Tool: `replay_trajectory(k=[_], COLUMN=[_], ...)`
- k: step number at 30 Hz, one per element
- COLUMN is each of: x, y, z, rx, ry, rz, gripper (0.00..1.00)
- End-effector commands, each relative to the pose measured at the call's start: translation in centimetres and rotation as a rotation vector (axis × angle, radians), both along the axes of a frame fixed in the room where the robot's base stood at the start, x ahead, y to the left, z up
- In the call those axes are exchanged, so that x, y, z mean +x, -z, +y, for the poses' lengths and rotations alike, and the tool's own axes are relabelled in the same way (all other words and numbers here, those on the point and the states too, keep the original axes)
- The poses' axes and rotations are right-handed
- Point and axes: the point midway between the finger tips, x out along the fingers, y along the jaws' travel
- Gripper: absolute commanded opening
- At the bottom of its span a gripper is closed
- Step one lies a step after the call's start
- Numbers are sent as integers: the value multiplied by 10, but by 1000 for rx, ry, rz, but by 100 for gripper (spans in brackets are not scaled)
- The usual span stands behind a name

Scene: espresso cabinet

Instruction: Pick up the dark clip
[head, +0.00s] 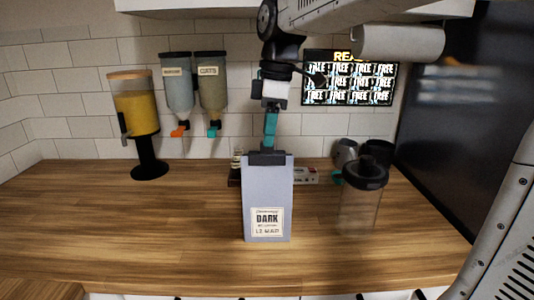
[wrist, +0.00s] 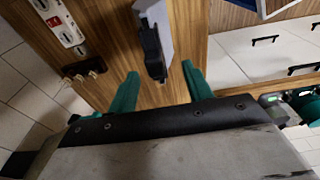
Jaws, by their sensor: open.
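The dark clip (head: 266,158) sits across the top of a pale lilac bag (head: 252,195) labelled "DARK", which stands upright on the wooden counter. My gripper (head: 269,146) is directly above the clip, pointing down, with teal fingers. In the wrist view the clip (wrist: 153,52) shows black along the bag's top edge (wrist: 162,12). The open fingers (wrist: 160,70) are spread to either side of the clip's near end. I cannot tell whether a finger touches it. The lower part of the bag is mostly hidden in the wrist view.
A clear jar with a black lid (head: 366,173) stands right of the bag, with dark cups behind it. A power strip (head: 306,175) lies behind the bag. A yellow-filled dispenser (head: 136,108) stands at left; two more hang on the wall. The counter's left side is clear.

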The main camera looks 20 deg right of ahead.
Motion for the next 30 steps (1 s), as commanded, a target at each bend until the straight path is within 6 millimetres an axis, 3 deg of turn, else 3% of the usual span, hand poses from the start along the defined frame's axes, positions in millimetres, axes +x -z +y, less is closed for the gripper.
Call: replay_trajectory(k=[10,20,25,30], x=[9,9,9,9], y=[47,56,55,55], z=[3,4,4,4], rx=[0,0,0,0], ry=[1,2,2,2], rz=[2,-1,-1,-1], gripper=[50,50,6,2])
